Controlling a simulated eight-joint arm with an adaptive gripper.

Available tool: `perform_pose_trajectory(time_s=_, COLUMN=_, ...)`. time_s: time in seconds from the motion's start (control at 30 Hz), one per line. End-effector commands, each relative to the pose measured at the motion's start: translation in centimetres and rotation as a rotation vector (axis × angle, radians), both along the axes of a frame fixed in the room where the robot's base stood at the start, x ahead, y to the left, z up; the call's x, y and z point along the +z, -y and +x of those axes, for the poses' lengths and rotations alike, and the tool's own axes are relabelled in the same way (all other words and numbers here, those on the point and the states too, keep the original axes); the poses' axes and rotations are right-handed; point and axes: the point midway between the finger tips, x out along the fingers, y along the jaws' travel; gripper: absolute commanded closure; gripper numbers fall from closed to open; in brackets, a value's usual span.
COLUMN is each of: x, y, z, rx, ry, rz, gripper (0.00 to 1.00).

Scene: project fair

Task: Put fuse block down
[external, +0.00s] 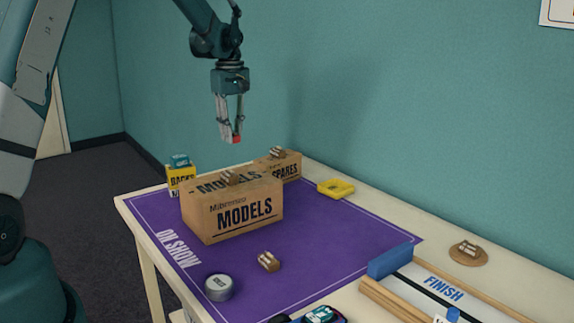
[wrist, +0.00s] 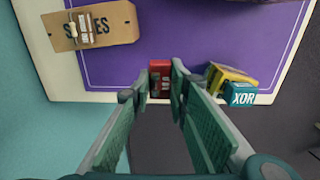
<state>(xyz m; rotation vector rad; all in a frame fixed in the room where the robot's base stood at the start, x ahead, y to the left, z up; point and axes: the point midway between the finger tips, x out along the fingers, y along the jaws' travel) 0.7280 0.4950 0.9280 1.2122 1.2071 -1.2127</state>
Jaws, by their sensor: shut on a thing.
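My gripper (external: 234,138) hangs in the air above the far end of the table, higher than the boxes. It is shut on a small red block, the fuse block (external: 236,140). In the wrist view the red fuse block (wrist: 159,72) shows between the fingertips (wrist: 157,88), with pale marking on its face. Part of it is hidden by the fingers. Beneath it lies the purple "ON SHOW" mat (external: 330,222), with the table's pale edge close by in the wrist view.
A cardboard MODELS box (external: 235,213) stands on the mat, a SPARES box (external: 288,168) behind it. A yellow box (external: 181,180) carries a teal XOR block (external: 180,160). A yellow tray (external: 336,188), grey tin (external: 219,287) and small wooden piece (external: 268,261) stand apart. Mat patches between are clear.

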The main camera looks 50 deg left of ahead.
Motion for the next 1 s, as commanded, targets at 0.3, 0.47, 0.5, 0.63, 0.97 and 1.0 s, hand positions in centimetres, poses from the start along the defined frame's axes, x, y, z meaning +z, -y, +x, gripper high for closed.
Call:
perform_pose_trajectory(time_s=0.3, x=0.0, y=-5.6, z=-2.9, rx=0.007, ry=0.0, rz=0.0, gripper=0.94)
perform_pose_trajectory(time_s=0.47, x=-2.4, y=-5.5, z=-2.8, rx=0.004, ry=0.0, rz=0.0, gripper=0.94)
perform_pose_trajectory(time_s=0.5, x=-2.8, y=-5.5, z=-2.8, rx=0.004, ry=0.0, rz=0.0, gripper=0.94)
perform_pose_trajectory(time_s=0.63, x=-4.3, y=-5.5, z=-2.8, rx=0.004, ry=0.0, rz=0.0, gripper=0.94)
perform_pose_trajectory(time_s=0.97, x=-5.0, y=-5.5, z=-2.8, rx=0.004, ry=0.0, rz=0.0, gripper=0.94)
perform_pose_trajectory(time_s=1.0, x=-5.0, y=-5.5, z=-2.8, rx=0.004, ry=0.0, rz=0.0, gripper=0.94)
